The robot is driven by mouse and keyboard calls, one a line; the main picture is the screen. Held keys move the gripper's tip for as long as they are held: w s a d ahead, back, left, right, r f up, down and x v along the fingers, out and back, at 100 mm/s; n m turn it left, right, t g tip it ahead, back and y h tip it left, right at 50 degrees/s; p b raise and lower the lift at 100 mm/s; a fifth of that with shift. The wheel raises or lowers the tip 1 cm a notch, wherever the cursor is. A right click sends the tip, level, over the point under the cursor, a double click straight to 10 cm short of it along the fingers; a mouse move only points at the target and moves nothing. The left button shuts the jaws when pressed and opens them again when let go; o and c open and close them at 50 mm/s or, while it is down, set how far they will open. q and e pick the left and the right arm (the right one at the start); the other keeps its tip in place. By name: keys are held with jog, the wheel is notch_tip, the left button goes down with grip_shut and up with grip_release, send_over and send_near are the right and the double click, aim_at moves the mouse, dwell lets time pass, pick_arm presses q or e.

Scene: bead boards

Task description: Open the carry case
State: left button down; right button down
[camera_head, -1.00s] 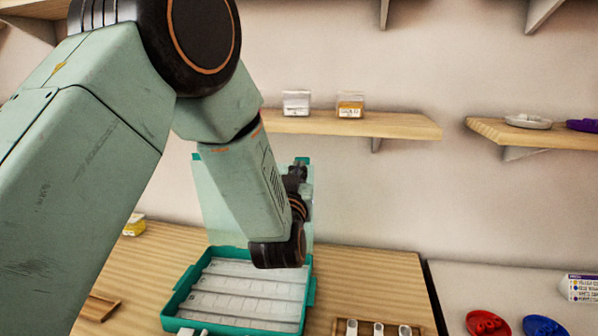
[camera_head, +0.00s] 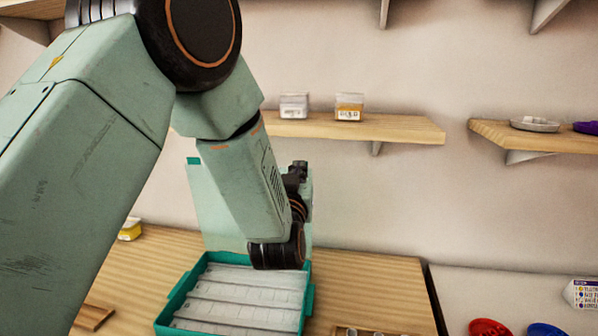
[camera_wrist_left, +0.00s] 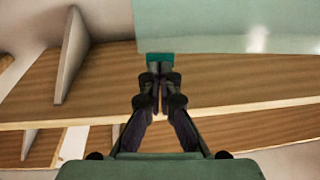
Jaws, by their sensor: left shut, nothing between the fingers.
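The carry case is a teal tray (camera_head: 171,313) with pale ribbed rows inside, on the wooden table at the lower left of the head view. Its translucent lid (camera_head: 205,205) stands raised behind the tray, partly hidden by my left arm. My left gripper (camera_head: 297,174) is beside the lid's right part, its fingers small and dark there. In the left wrist view the fingers (camera_wrist_left: 160,66) are shut with nothing held, tips at the lid's small teal tab (camera_wrist_left: 160,58); I cannot tell whether they touch. The lid panel (camera_wrist_left: 230,25) fills the top right. My right gripper is not in view.
A wall shelf (camera_head: 400,130) with two small boxes is behind the arm; another shelf (camera_head: 500,135) holds dishes at right. A wooden holder (camera_head: 372,331) is at the bottom edge. Red (camera_head: 489,327) and blue (camera_head: 543,329) dishes lie on the right-hand surface.

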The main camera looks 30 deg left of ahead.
pick_arm(q)
jog(key=w+a+r+g+h+p, duration=0.1)
jog(key=w+a+g+p, duration=0.1)
jog(key=w+p, duration=0.5)
jog(key=shift+w+a+g, duration=0.35)
jog(key=shift+w+g, duration=0.15)
jog(key=shift+w, duration=0.05)
jog(key=shift+s+a+r, duration=0.1)
jog(key=shift+s, duration=0.05)
